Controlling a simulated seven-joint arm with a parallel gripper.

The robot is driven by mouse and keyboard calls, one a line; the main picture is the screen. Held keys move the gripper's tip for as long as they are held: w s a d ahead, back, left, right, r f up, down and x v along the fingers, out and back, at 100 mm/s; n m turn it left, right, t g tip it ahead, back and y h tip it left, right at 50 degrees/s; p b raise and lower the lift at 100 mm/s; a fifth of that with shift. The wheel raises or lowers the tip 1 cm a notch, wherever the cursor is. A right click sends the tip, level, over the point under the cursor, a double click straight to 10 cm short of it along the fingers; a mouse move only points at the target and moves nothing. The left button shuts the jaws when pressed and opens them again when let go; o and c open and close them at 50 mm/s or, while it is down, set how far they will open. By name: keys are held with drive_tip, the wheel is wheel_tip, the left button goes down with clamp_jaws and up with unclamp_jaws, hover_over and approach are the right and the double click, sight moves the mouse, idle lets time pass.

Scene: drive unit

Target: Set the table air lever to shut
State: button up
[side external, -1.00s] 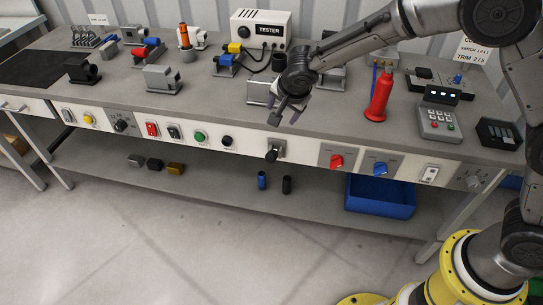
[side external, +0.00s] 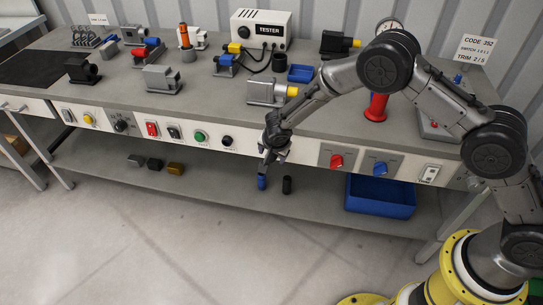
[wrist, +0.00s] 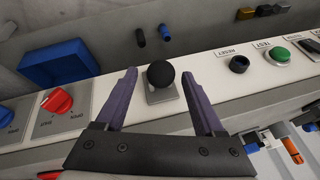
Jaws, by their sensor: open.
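The lever with a round black knob (wrist: 160,75) stands out from a small metal plate (wrist: 166,94) on the bench's white front panel. My gripper (wrist: 161,78) is open, with one purple-grey finger on each side of the knob in the wrist view. A gap shows between the knob and each finger, and I cannot tell whether the fingers reach past it in depth. In the side external view my gripper (side external: 268,160) points down in front of the panel and hides the lever. Any lettering for the lever is not readable.
A red knob (side external: 336,161) and a blue knob (side external: 379,168) sit right of the lever on the panel. A black button (side external: 227,141) and a green button (side external: 200,136) sit left. A blue bin (side external: 380,196) and small cylinders (side external: 262,182) are on the lower shelf.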

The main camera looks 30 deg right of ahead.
drive_tip(key=shift+x, duration=1.2)
drive_tip(key=shift+c, duration=0.3)
clamp_jaws()
idle(0.4)
